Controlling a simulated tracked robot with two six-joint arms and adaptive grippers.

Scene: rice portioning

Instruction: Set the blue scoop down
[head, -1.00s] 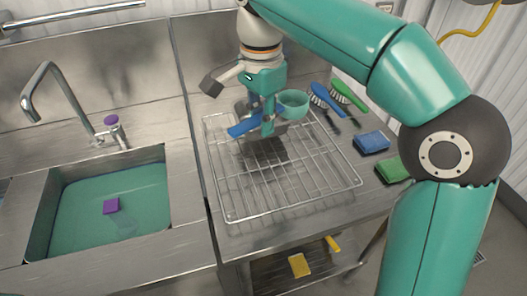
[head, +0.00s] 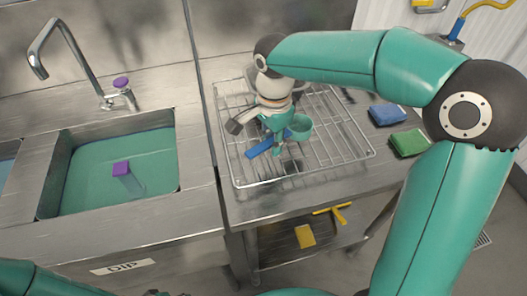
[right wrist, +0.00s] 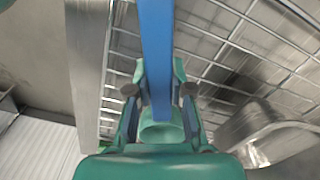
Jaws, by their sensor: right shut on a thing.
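The blue scoop shows in the head view as a blue handle (head: 263,144) sticking out to the left of my right gripper (head: 278,146). The right gripper is shut on the scoop, over the wire rack (head: 340,158). In the right wrist view the blue handle (right wrist: 157,50) runs between the two fingers (right wrist: 160,92), with the rack bars behind. I cannot tell whether the scoop touches the rack. My left gripper is out of view.
A blue sponge (head: 387,115) and a green sponge (head: 409,143) lie right of the rack. A sink (head: 62,137) with greenish liquid and a purple-topped thing (head: 121,168) is at the left, below a faucet (head: 70,45). Yellow items (head: 305,236) are on the lower shelf.

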